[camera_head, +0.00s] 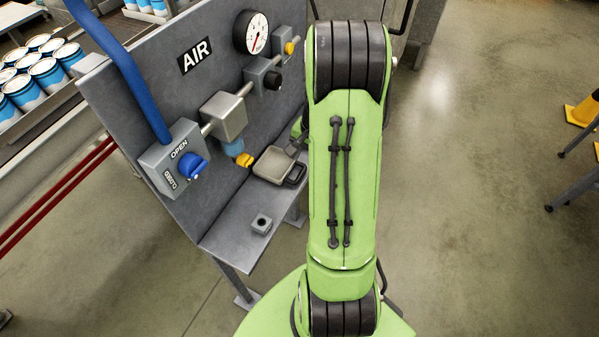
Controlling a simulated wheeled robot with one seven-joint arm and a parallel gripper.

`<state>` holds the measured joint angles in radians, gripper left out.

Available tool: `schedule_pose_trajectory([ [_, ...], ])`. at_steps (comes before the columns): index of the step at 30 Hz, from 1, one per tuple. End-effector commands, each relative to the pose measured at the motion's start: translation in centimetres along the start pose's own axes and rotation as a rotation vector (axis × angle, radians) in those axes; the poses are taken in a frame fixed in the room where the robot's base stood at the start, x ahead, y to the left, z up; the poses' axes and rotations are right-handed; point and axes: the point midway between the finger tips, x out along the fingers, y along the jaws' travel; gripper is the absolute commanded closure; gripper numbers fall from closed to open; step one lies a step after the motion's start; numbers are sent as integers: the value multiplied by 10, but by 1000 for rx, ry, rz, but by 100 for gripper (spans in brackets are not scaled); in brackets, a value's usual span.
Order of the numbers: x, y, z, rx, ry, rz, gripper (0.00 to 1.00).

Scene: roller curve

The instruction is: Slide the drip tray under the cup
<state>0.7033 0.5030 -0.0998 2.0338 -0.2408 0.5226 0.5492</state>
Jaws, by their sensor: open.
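My gripper (297,146) is open, just beyond the tray's handle end, and mostly hidden behind my green arm. Contact with the tray cannot be told.
The upright panel (140,100) carries a gauge (251,32), a blue valve knob (193,168) and pipework. Blue-and-white cans (47,73) stand at left.

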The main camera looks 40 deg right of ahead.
Motion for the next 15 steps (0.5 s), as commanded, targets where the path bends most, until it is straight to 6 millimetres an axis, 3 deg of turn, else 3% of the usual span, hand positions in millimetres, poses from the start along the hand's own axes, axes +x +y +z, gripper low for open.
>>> schedule_pose_trajectory([
  [3,33,1,1,0,-5,3,60],
  [7,61,1,1,-1,-4,2,60],
  [15,83,0,0,-2,1,0,60],
])
